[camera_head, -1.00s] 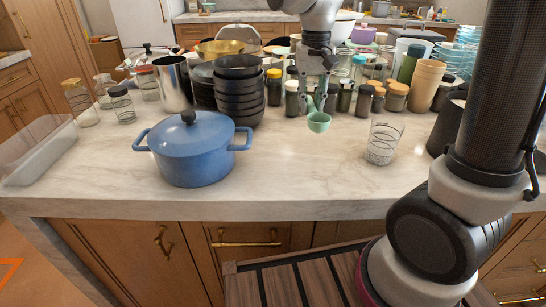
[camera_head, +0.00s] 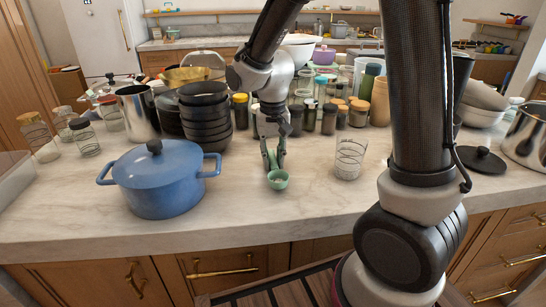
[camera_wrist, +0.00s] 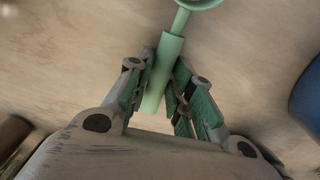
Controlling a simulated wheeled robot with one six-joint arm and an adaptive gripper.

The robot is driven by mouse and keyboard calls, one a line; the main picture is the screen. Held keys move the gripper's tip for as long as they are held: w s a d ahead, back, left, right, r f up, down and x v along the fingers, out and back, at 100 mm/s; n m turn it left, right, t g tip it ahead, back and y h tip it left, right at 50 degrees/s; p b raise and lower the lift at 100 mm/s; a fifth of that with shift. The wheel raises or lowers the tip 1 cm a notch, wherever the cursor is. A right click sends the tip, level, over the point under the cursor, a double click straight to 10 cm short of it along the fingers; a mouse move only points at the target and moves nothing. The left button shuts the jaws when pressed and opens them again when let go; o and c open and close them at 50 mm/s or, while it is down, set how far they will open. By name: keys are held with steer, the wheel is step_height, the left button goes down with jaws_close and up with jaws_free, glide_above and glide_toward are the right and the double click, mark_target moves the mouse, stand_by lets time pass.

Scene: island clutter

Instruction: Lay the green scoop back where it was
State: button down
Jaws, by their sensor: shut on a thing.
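The green scoop (camera_head: 278,180) is a small pale green cup with a handle. My gripper (camera_head: 272,160) is shut on the scoop's handle, low over the bare counter between the blue pot and the wire-patterned glass. In the wrist view the handle of the scoop (camera_wrist: 163,75) sits between the two fingers of my gripper (camera_wrist: 160,85), and its cup is cut off at the top edge. The cup hangs toward the counter's front. I cannot tell whether it touches the marble counter (camera_head: 240,215).
The blue lidded pot (camera_head: 160,185) stands left of the scoop. The patterned glass (camera_head: 349,158) stands to the right. Stacked black bowls (camera_head: 205,120) and several spice jars (camera_head: 310,115) stand behind. The counter in front is clear.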

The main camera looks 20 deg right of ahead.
mark_target(273, 158)
steer(key=shift+f, duration=0.2)
steer(key=c, duration=1.3)
jaws_free()
steer(key=shift+f, duration=0.1)
steer(key=shift+o, duration=0.2)
step_height(273, 158, up, 12)
steer(key=s+d+r+n+t, duration=0.1)
steer(key=s+d+r+t, duration=0.1)
steer(key=s+d, duration=0.5)
steer(key=s+d+r+n+t, duration=0.1)
steer(key=s+d+r+t, duration=0.1)
steer(key=s+d, duration=0.5)
steer(key=s+r, duration=0.1)
steer(key=s, duration=0.4)
steer(key=shift+d, duration=0.15)
